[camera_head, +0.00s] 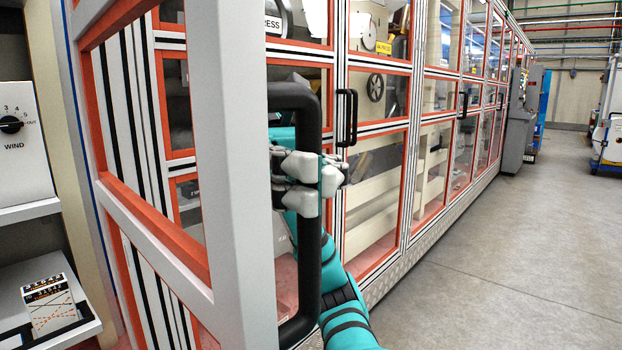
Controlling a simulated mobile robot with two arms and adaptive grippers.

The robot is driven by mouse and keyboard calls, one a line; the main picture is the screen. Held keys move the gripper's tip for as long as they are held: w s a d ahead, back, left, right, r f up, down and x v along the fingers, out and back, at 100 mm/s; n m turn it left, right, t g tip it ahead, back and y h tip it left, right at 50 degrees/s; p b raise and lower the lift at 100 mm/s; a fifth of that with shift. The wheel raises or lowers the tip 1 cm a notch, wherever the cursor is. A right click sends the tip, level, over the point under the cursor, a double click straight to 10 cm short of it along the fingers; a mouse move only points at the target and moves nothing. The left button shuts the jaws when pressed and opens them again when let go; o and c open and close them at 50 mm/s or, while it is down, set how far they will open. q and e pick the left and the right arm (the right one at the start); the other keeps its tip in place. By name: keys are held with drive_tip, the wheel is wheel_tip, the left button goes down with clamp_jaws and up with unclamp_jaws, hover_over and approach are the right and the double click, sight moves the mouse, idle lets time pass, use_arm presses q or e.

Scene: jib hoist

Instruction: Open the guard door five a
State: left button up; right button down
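The guard door (228,150) stands close in front of me at the left, with a pale frame and orange inner edges. It stands at an angle to the machine's front, swung out towards me. Its long black handle (309,240) runs upright along the door's edge. My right gripper (318,180) is at the handle's middle, its pale fingers closed around the bar. My teal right arm comes up from the bottom, partly hidden behind the handle. My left gripper is not in view.
A row of closed guard doors (378,175) with orange-edged windows and black handles (347,118) runs back to the right. A panel with a dial (12,124) and a shelf with a printed card (50,303) are at the left. The grey floor (510,265) at right is clear.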

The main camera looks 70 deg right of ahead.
drive_tip(key=shift+w+a+f, duration=0.1)
drive_tip(key=shift+w+f, duration=0.05)
drive_tip(key=shift+f, duration=0.05)
drive_tip(key=c, duration=1.3)
unclamp_jaws()
drive_tip(key=shift+w+d+f, duration=0.1)
drive_tip(key=shift+w+d, duration=0.2)
drive_tip(key=shift+w, duration=0.1)
drive_tip(key=shift+o, duration=0.6)
drive_tip(key=shift+s+a, duration=0.1)
drive_tip(key=shift+s, duration=0.05)
drive_tip(key=v, duration=1.2)
